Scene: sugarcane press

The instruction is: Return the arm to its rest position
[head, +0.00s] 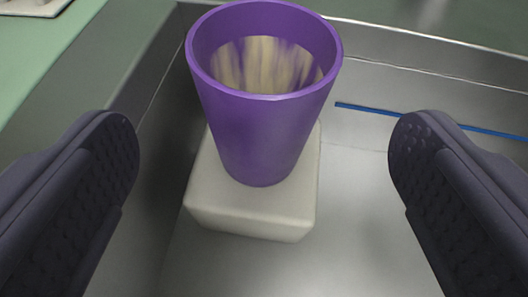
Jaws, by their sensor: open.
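My gripper (264,165) is open, with one dark finger at the left and one at the right of the head view. A purple cup (262,130) stands upright beyond and between the fingers. Neither finger appears to touch it. The cup rests on a cream block (250,212). Something pale and streaked with purple shows inside the cup; I cannot tell what it is.
The block sits in a grey metal tray (350,220) with raised walls at the left and back. A blue strip (370,110) lies partly behind the right finger. A pale object (35,6) is cut off at the top left, on a green surface (30,70).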

